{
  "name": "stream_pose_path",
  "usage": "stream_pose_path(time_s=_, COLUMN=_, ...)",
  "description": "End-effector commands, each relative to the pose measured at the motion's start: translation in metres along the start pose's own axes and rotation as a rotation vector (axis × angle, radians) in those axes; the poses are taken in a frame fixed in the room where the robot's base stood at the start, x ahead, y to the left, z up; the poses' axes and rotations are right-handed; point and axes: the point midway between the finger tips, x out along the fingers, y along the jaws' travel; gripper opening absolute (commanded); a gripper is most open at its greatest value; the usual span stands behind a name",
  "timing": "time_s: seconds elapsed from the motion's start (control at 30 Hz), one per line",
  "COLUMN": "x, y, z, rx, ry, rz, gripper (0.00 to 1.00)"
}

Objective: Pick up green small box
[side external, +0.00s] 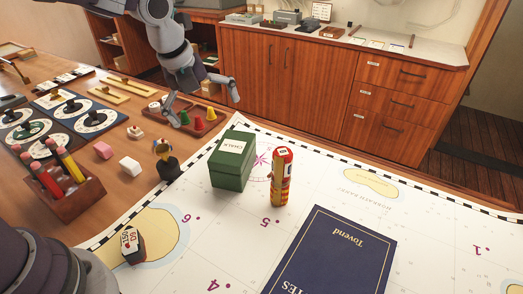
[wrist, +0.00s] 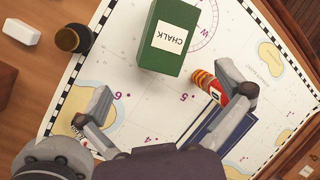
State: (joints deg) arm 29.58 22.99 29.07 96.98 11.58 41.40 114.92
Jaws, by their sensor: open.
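The green small box (side external: 230,168), labelled CHALK, stands on the white chart near its upper edge in the side view. In the wrist view the green box (wrist: 167,55) is at top centre, ahead of the fingers. My gripper (side external: 206,110) is open and empty, raised above and behind the box in the side view. In the wrist view my gripper (wrist: 163,80) has its fingers spread wide, with the box apart from both of them.
A red and yellow cylinder (side external: 281,178) stands just right of the box; my right finger partly hides it in the wrist view. The chart's left-centre is mostly clear.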

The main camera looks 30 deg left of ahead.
Motion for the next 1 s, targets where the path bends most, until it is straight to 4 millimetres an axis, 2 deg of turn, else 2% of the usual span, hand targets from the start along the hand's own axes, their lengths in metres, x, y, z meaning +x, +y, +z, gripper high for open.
stream_pose_path(time_s=0.03, x=0.015, y=-0.008, z=-0.001, rx=0.194, ry=-0.024, rz=0.025, gripper=1.0)
stream_pose_path(time_s=0.1, x=0.028, y=-0.016, z=-0.001, rx=0.418, ry=-0.05, rz=0.048, gripper=1.0)
stream_pose_path(time_s=0.23, x=0.043, y=-0.023, z=-0.001, rx=0.617, ry=-0.072, rz=0.072, gripper=1.0)
stream_pose_path(time_s=0.4, x=0.076, y=-0.02, z=0.001, rx=0.633, ry=-0.071, rz=0.075, gripper=1.0)
stream_pose_path(time_s=0.5, x=0.089, y=-0.019, z=0.002, rx=0.631, ry=-0.071, rz=0.073, gripper=1.0)
stream_pose_path(time_s=0.73, x=0.13, y=-0.011, z=-0.007, rx=0.628, ry=-0.069, rz=0.074, gripper=1.0)
stream_pose_path(time_s=0.83, x=0.141, y=-0.011, z=-0.005, rx=0.628, ry=-0.071, rz=0.071, gripper=1.0)
stream_pose_path(time_s=1.0, x=0.143, y=-0.011, z=-0.005, rx=0.627, ry=-0.071, rz=0.069, gripper=1.0)
